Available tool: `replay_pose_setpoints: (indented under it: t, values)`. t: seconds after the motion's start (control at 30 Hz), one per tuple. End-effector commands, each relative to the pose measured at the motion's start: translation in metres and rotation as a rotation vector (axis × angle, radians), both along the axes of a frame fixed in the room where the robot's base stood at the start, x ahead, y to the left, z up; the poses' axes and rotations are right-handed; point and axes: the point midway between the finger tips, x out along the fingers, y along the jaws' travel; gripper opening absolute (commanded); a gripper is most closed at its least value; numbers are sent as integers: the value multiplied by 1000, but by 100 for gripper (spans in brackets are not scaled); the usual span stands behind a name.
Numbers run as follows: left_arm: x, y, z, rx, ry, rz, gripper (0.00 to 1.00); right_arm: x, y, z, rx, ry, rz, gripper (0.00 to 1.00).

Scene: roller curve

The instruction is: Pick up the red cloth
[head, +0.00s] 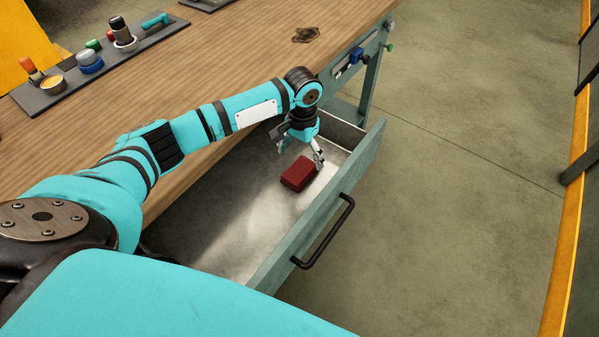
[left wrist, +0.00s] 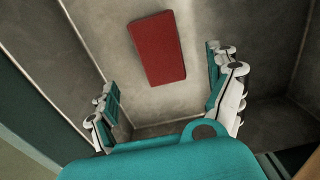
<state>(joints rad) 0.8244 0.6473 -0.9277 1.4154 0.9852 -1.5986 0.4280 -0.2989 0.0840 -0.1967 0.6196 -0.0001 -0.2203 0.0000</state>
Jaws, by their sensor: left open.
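The red cloth (head: 298,173) is a small folded block lying on the floor of the open metal drawer. In the left wrist view the cloth (left wrist: 156,48) lies flat ahead of the fingers, slightly left of the middle of the gap between them. My left gripper (head: 302,150) hangs inside the drawer, close to the cloth, pointing down. In the left wrist view its two fingers (left wrist: 166,98) are wide apart with nothing between them, and they do not touch the cloth. My right gripper is in neither view.
The open drawer (head: 317,224) has a black handle (head: 325,232) on its front. Its walls rise around the cloth. The wooden workbench (head: 215,65) stands above and behind, with a tray (head: 62,96) of several items. Floor to the right is clear.

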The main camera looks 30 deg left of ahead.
Motion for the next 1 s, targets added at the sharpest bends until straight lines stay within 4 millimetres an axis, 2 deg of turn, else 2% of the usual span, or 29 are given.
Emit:
replay_pose_setpoints:
  t: [0.17, 0.4, 0.5, 0.73, 1.0]
  values:
    - [-3, 1, -13, 1, 2, 0, 89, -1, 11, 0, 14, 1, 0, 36]
    - [-8, 2, -48, 1, 2, 1, 89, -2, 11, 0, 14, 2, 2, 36]
    - [-7, 2, -54, 0, 0, 1, 89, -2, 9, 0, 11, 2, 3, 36]
    - [-7, 2, -55, 1, -1, 0, 89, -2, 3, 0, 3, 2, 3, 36]
    - [-7, 2, -55, 0, -1, 0, 54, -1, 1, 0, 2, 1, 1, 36]
